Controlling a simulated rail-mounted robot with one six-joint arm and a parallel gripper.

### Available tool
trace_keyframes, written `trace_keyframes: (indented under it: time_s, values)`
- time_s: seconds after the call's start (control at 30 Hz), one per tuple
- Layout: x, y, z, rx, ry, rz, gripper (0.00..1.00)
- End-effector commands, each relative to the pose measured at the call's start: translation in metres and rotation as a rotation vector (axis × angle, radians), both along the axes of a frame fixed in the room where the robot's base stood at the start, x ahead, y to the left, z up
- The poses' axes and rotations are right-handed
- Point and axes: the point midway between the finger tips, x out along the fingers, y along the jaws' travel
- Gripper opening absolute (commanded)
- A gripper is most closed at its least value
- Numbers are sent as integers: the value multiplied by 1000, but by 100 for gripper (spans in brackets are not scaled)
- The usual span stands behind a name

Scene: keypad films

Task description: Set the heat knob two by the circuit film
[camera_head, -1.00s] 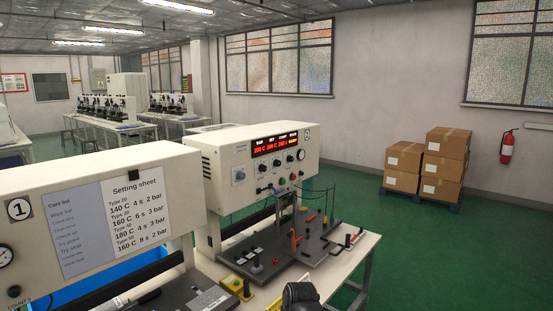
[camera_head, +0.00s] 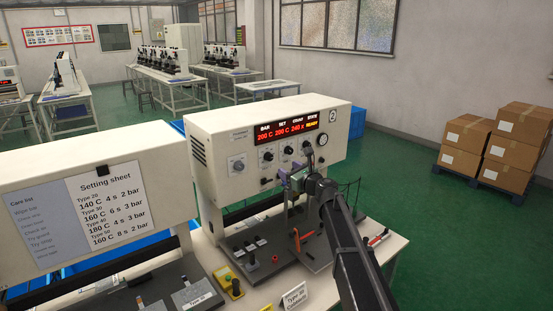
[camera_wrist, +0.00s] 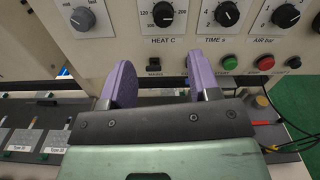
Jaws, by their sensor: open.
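The heat knob of machine two (camera_wrist: 163,14) is a round black dial with a white pointer mark, cut by the top edge of the wrist view, above the label "HEAT C". In the head view, the heat knob (camera_head: 268,157) is on the white front panel (camera_head: 215,165) marked 2. The setting sheet (camera_head: 110,208) lists heat, time and pressure by type.
The time knob (camera_wrist: 227,13) and air knob (camera_wrist: 286,16) sit to the right. A black mains switch (camera_wrist: 154,67), green button (camera_wrist: 230,63) and red button (camera_wrist: 266,63) lie below. A card (camera_head: 294,296) that seems to read Type 30 stands on the bench front.

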Motion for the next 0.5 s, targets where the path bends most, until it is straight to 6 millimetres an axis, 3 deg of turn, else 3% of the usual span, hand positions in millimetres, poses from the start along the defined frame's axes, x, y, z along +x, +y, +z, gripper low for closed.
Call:
trace_keyframes:
  time_s: [0.17,0.5]
  values:
    - [14,12,0,-3,-2,3,56]
    - [71,62,0,-5,-3,2,56]
